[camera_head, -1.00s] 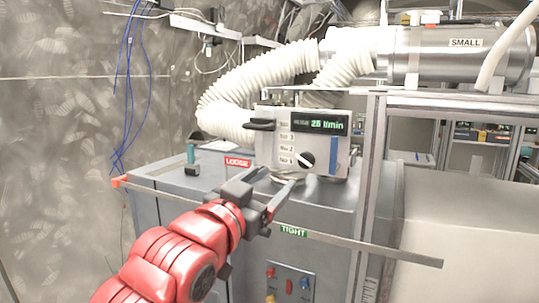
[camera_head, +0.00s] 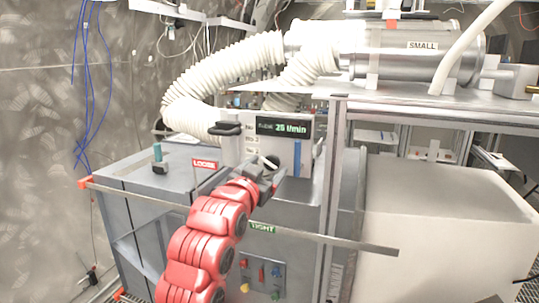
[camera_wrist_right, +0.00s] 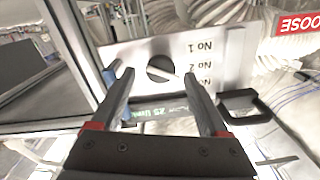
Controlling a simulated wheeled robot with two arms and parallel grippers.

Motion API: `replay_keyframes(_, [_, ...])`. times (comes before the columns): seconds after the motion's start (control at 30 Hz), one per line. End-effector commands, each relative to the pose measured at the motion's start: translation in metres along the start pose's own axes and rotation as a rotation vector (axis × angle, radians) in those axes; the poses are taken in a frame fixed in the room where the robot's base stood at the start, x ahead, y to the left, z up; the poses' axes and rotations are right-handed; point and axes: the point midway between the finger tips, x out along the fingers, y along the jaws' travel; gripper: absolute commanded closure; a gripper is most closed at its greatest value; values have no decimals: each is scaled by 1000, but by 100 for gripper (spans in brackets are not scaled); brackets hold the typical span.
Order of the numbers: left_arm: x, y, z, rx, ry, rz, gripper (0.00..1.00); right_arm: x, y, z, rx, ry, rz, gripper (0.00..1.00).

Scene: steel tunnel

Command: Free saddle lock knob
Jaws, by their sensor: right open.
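My right gripper (camera_head: 270,174) is open at the front of the white control panel (camera_head: 310,130). In the right wrist view its two fingers (camera_wrist_right: 158,80) appear on either side of a round black dial knob (camera_wrist_right: 160,68), with nothing between them; I cannot tell whether they touch it. The dial is partly hidden by the gripper in the head view. A black handle (camera_head: 225,128) sticks out at the panel's left; it also shows in the wrist view (camera_wrist_right: 243,105). I cannot tell which is the saddle lock knob. My left gripper is out of view.
A LOOSE label (camera_head: 205,164) and a TIGHT label (camera_head: 262,228) mark the grey cabinet (camera_head: 140,185). A teal-topped peg (camera_head: 158,155) stands on its left. A long metal bar (camera_head: 340,239) crosses its front. White hoses (camera_head: 215,80) rise behind the panel.

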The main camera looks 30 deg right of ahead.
Motion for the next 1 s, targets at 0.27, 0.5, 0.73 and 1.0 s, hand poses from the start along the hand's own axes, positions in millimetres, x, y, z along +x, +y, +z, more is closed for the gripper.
replay_keyframes(0.27, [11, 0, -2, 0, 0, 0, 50, 21, 0, -1, 2, 2, -1, 22])
replay_keyframes(0.5, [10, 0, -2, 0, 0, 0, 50, 22, 0, 0, 2, 2, -2, 22])
replay_keyframes(0.73, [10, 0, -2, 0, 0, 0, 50, 21, 0, 0, 2, 1, -1, 61])
replay_keyframes(1.0, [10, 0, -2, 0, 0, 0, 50, 21, 0, 0, 1, 1, -1, 100])
